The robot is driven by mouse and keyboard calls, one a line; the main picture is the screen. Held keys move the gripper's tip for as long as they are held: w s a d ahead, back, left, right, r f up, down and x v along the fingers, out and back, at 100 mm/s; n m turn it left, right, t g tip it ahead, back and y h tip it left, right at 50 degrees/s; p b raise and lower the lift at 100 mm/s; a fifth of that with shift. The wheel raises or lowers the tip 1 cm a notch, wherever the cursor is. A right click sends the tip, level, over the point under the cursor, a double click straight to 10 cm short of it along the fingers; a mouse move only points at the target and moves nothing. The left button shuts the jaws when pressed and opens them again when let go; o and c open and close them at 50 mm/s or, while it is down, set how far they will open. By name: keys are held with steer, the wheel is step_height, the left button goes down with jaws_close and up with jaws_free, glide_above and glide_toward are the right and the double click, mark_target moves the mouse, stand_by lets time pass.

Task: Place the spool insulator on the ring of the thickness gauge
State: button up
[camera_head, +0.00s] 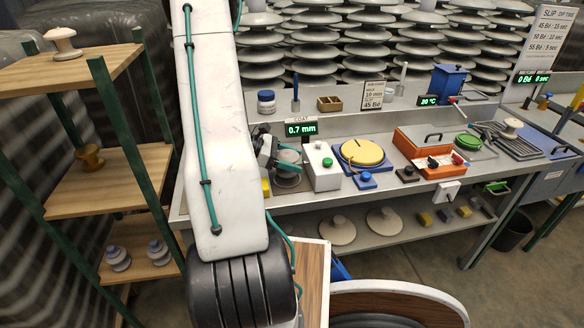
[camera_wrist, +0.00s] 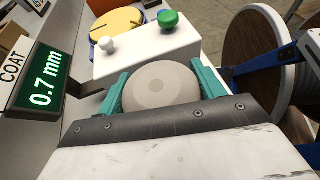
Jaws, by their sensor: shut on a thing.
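My gripper (camera_wrist: 163,92) is shut on a pale grey round piece, the spool insulator (camera_wrist: 157,84), with teal fingers on either side of it in the wrist view. In the head view the insulator (camera_head: 288,156) is at the gripper's tip, left of the thickness gauge's white box (camera_head: 322,168). The ring of the gauge (camera_head: 288,181) appears as a dark round piece just below the insulator. I cannot tell whether they touch. The gauge's display (camera_head: 301,129) reads 0.7 mm behind. The insulator hides the ring in the wrist view.
A yellow round plate (camera_head: 362,153) and an orange box (camera_head: 425,150) stand farther right on the bench. A jar (camera_head: 266,102) is behind the gripper. A wooden shelf (camera_head: 85,70) at left holds several insulators. A round drum-like thing (camera_head: 400,292) stands at the front.

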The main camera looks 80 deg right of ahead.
steer(key=shift+f, duration=1.55)
steer(key=o, duration=1.3)
steer(key=shift+c, duration=0.2)
steer(key=v, duration=1.2)
